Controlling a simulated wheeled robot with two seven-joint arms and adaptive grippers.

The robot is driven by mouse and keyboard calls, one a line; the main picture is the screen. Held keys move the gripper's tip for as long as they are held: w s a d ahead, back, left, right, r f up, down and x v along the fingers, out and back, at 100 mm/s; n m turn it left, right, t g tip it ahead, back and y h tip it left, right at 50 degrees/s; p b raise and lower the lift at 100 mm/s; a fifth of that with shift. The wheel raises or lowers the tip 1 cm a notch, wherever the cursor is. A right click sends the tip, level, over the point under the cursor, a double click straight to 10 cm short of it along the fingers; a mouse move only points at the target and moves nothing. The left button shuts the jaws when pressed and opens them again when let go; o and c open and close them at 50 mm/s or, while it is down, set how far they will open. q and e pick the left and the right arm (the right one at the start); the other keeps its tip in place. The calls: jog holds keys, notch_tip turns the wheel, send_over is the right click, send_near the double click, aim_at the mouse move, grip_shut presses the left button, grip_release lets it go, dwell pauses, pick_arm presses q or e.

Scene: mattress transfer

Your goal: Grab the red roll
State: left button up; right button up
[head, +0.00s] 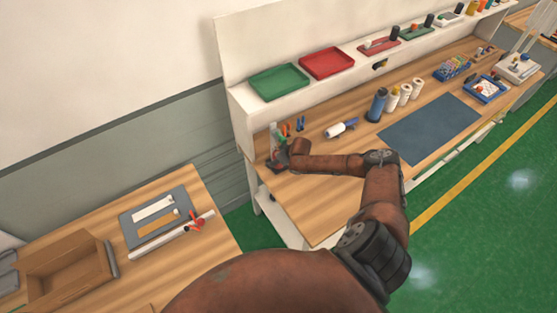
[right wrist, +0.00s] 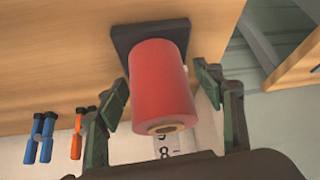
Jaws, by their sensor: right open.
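The red roll (right wrist: 160,80) shows in the right wrist view, standing on a dark square base (right wrist: 124,40) on the wooden bench top. Its near end shows a brown core with a dark hole. My right gripper (right wrist: 164,92) is open, with one finger on each side of the roll. Small gaps seem to show between the fingers and the roll. In the head view my right gripper (head: 277,158) is at the left end of the workbench, and I cannot make out the red roll there. My left gripper is not in view.
Blue and orange-handled tools (right wrist: 76,134) stand close to the roll. On the workbench (head: 318,205) are a white-and-blue roller (head: 341,128), upright spools (head: 392,98) and a dark mat (head: 430,128). A shelf with green (head: 278,82) and red (head: 326,63) trays rises behind.

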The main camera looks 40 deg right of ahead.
jog(key=shift+c, duration=0.3)
jog(key=c, duration=1.4)
jog(key=shift+c, duration=0.7)
jog(key=shift+r, duration=0.15)
